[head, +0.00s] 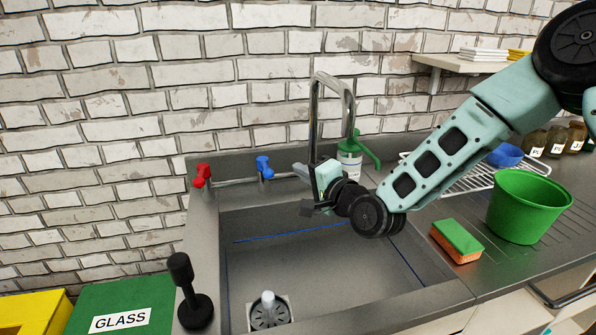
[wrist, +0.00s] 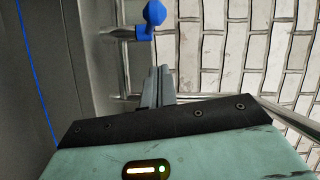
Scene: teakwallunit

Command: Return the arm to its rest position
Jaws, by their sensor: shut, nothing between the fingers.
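My arm (head: 440,165) reaches in from the upper right and holds my gripper (head: 297,167) above the sink basin, close to the chrome faucet (head: 349,100). The fingers point left, toward the blue tap handle (head: 264,165). In the wrist view my gripper (wrist: 159,72) shows its two grey fingers together, with nothing between them. The blue handle (wrist: 154,12) is just beyond the fingertips there, apart from them. The lower faucet is partly hidden behind my gripper.
A red tap handle (head: 202,173) is at left. A soap bottle (head: 350,158) stands behind my wrist. A sponge (head: 458,240), green bucket (head: 527,206) and wire rack (head: 467,180) occupy the right counter. A black plunger-like object (head: 194,308) stands at the sink's left edge. The basin (head: 320,265) is mostly clear.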

